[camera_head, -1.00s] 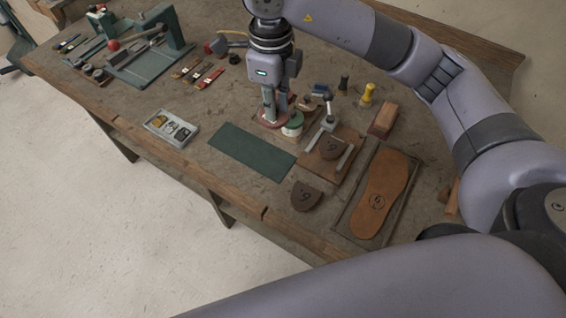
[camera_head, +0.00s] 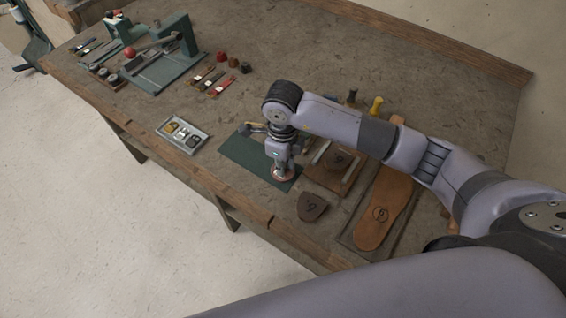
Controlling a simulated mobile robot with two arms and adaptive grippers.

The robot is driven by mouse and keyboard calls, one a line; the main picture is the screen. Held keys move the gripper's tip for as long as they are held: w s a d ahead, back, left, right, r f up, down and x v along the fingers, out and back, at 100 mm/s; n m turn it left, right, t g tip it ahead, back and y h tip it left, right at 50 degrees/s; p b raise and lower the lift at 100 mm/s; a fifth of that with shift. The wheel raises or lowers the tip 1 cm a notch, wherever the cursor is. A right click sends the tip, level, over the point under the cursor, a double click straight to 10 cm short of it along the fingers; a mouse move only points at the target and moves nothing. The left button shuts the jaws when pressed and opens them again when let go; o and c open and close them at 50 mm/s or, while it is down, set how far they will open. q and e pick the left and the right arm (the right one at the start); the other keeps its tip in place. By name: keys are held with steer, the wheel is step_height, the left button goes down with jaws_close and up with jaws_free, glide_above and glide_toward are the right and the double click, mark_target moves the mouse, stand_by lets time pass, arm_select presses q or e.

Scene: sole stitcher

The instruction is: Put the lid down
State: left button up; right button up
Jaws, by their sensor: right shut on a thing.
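The lid (camera_head: 283,174) is a small reddish disc at the bottom of my right gripper (camera_head: 283,168). The gripper is shut on it, with the fingers pointing down. The lid is at the right part of the dark green mat (camera_head: 241,155); I cannot tell whether it touches the mat or hangs just above it. The jar that showed earlier is hidden behind my right arm. My left gripper is not in view.
A brown heel piece (camera_head: 312,207) lies right of the mat, near the front edge. A leather sole (camera_head: 381,213) lies farther right. A grey tray (camera_head: 183,134) is left of the mat. A green machine (camera_head: 180,38) stands at the back left.

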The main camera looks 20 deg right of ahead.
steer(key=shift+f, duration=0.45)
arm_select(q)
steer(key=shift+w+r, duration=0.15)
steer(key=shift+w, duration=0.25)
arm_select(e)
steer(key=shift+f, duration=0.1)
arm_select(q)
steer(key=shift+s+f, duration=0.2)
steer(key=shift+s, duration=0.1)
arm_select(e)
steer(key=o, duration=0.8)
